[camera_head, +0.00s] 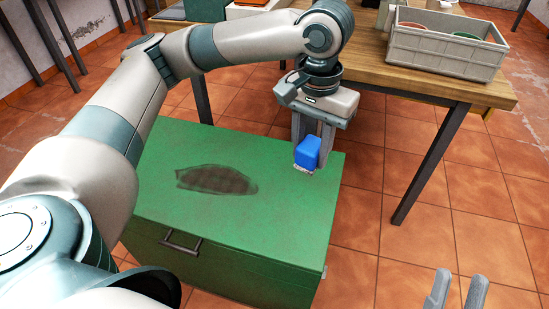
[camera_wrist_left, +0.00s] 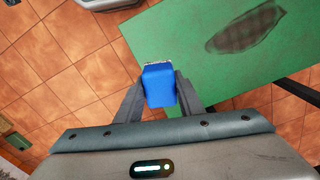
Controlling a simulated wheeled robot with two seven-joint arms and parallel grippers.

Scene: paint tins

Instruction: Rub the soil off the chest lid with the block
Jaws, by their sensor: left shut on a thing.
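The green chest (camera_head: 260,262) stands on the floor, its lid (camera_head: 275,150) shut. A dark brown soil patch (camera_head: 215,180) lies near the middle of the lid; it also shows in the left wrist view (camera_wrist_left: 245,30). My left gripper (camera_head: 308,158) is shut on the blue block (camera_head: 308,151) over the lid's right end. The block has a pale layer on its lower face and also shows in the left wrist view (camera_wrist_left: 159,85). I cannot tell whether it touches the lid. My right gripper (camera_head: 457,292) shows only its fingertips, apart and empty, at the lower right.
A wooden table (camera_head: 420,82) stands behind the chest, with a grey crate (camera_head: 445,50) of tins on it. A dark handle (camera_head: 180,243) sits on the chest's front. Tiled floor (camera_head: 450,215) is clear to the right. My left arm crosses above the chest's left side.

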